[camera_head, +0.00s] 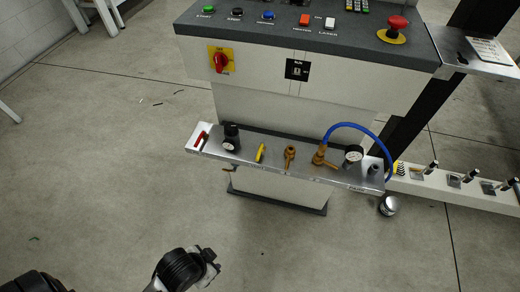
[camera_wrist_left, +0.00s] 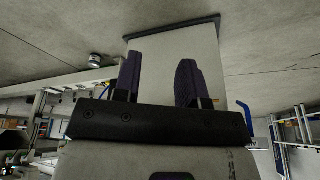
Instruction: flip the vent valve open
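A metal valve shelf (camera_head: 225,153) runs along the front of the machine's pedestal. On it, from left to right, are a red lever (camera_head: 201,138), a black knob (camera_head: 232,133), a yellow lever (camera_head: 260,153), a brass valve (camera_head: 289,153) and a brass fitting (camera_head: 320,156) with a blue hose. The shelf labels are too small to read, so I cannot tell which one is the vent valve. My left gripper (camera_wrist_left: 158,75) has its two dark fingers apart with nothing between them. In the head view my left arm is low, below and apart from the shelf. My right gripper is not seen.
Above the shelf is the control panel (camera_head: 310,45) with buttons, a red emergency knob (camera_head: 397,23) and a red-and-yellow rotary switch (camera_head: 221,60). A gauge (camera_head: 353,154) stands near the shelf's right end. A white rail (camera_head: 450,188) extends right. The floor in front is clear.

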